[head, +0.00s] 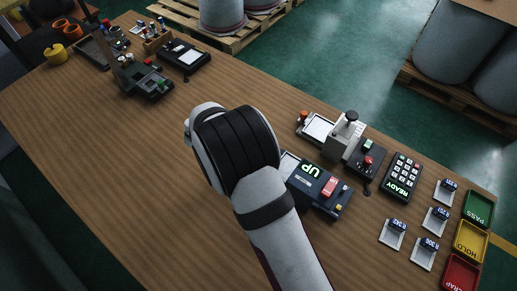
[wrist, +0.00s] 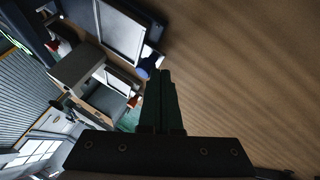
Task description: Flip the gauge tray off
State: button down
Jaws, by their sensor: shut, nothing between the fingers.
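A dark blue box with a lit green "UP" display (head: 311,169) and a red switch (head: 330,187) stands on the table, just right of my arm in the head view. A pale flat plate (head: 289,163) shows at its left end, partly covered by my arm. No label here names the gauge tray. My gripper (wrist: 165,75) is shut and empty in the wrist view, with its fingers together above the wood. A blue rounded knob (wrist: 148,66) appears close to the fingertips; I cannot tell if they touch. In the head view my arm hides the gripper.
A grey press-like stand (head: 343,135) and a keypad reading "READY" (head: 403,177) stand right of the box. Small blue gauges on white plates (head: 392,233) and green, yellow and red trays (head: 479,208) line the right end. The table's middle left is clear.

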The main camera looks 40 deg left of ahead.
send_near(293, 169)
jog(key=x, duration=0.4)
jog(key=shift+w+f, duration=0.1)
jog(key=shift+d, duration=0.1)
jog(key=a, duration=0.1)
jog(key=s+a, duration=0.1)
jog(key=a, duration=0.1)
jog(key=s+a+r, duration=0.1)
jog(key=shift+s+a, duration=0.2)
jog(key=shift+a, duration=0.05)
jog(key=v, duration=0.9)
jog(key=shift+w, duration=0.1)
